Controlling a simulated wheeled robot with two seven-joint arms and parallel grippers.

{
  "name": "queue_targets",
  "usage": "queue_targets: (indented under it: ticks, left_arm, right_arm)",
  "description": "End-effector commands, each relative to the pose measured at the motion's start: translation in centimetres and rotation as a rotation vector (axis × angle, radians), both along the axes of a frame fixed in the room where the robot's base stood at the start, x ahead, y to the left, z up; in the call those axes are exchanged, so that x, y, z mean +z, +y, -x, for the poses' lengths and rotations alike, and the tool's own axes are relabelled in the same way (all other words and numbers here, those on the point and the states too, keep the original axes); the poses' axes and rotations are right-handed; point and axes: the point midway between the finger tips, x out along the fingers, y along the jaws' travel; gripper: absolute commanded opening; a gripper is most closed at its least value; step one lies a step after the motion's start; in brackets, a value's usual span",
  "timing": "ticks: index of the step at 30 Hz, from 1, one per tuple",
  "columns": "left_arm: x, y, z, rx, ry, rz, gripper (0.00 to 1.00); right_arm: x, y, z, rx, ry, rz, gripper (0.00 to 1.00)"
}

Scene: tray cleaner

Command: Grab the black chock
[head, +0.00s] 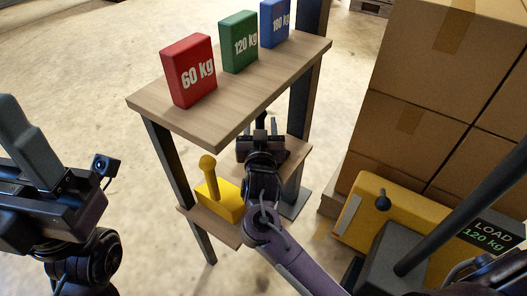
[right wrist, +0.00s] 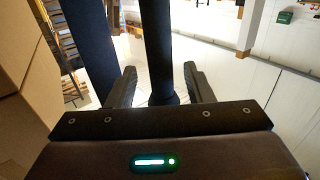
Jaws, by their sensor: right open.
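My right gripper (head: 260,130) is open beside the lower shelf, under the tabletop's right front edge. Its two fingers are spread in the right wrist view (right wrist: 158,88). A dark upright bar (right wrist: 157,45) stands between them there, apart from both fingers; I cannot tell if it is the black chock's handle or a stand leg. The black chock is not clearly visible in the head view, where my arm covers part of the lower shelf. A yellow chock (head: 219,203) with an upright handle sits on that shelf, left of my arm. My left gripper (head: 28,145) is at the far left, away from the stand.
The wooden stand (head: 145,103) carries red (head: 190,72), green (head: 239,42) and blue (head: 275,24) weight blocks on top. Stacked cartons (head: 430,80) and a yellow machine (head: 372,215) with a "LOAD 120 kg" display stand at the right. Floor left of the stand is clear.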

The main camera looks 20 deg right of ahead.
Motion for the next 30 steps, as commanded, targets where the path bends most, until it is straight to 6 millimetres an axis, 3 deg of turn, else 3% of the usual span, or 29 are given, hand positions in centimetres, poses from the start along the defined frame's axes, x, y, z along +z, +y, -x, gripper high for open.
queue_targets:
  ticks: [1, 6, 14, 24, 30]
  left_arm:
    - [-0.7, 0.0, 0.1, 0.000, -0.009, 0.000, 0.53]
    - [-0.6, 0.0, 0.2, 0.001, -0.024, 0.000, 0.53]
    - [-0.3, -0.1, 0.2, 0.001, -0.027, 0.000, 0.53]
    - [-0.3, -0.1, 0.2, 0.001, -0.027, 0.000, 0.53]
    - [-0.4, -0.1, 0.2, 0.001, -0.027, -0.001, 0.53]
  right_arm:
    - [-0.4, -0.1, -0.9, 0.000, -0.004, 0.000, 0.47]
    - [-0.2, -0.7, -2.6, 0.001, -0.001, 0.000, 0.47]
    - [-0.1, -0.7, -2.8, 0.002, 0.001, -0.001, 0.47]
    - [-0.1, -0.7, -2.7, 0.001, 0.001, 0.000, 0.02]
    - [-0.1, -0.7, -2.7, 0.002, 0.001, 0.000, 0.00]
